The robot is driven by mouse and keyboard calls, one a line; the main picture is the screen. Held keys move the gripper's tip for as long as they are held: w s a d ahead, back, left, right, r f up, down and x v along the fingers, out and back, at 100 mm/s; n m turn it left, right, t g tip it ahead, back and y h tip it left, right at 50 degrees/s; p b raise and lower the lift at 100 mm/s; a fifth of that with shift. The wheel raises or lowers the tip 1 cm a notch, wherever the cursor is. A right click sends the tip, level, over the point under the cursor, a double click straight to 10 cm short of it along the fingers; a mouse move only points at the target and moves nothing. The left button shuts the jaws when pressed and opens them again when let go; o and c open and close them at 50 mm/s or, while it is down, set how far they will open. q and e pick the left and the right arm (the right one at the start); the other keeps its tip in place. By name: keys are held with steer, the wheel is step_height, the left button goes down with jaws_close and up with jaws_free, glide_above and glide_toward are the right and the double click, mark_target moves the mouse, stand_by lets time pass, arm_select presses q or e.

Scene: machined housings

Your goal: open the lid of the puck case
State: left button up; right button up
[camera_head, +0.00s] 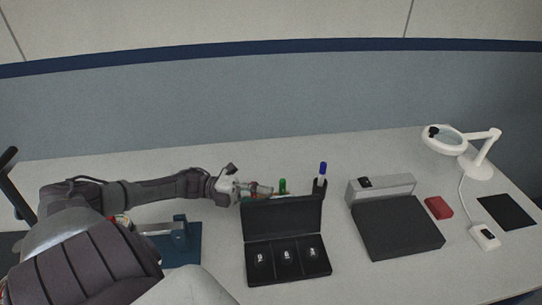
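The puck case (253,276) is black and stands on the table in the middle of the view. Its lid (283,219) stands raised at the back edge, roughly upright. Three compartments in the base each hold a small pale puck. My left gripper (268,191) is just behind and above the lid's top left corner. Its fingers are small here and partly merge with things behind the case, so I cannot tell whether they touch the lid or are open or shut. My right gripper is not in view.
A green marker (282,186) and a blue marker (322,169) stand behind the case. A dark slab (398,228) with a grey block behind it lies to the right. A red block (438,207), black mat (508,211) and white lamp (479,171) are farther right. A blue fixture (183,247) is at left.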

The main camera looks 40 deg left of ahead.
arm_select(q)
steer(key=shift+x, duration=1.1)
jaws_close()
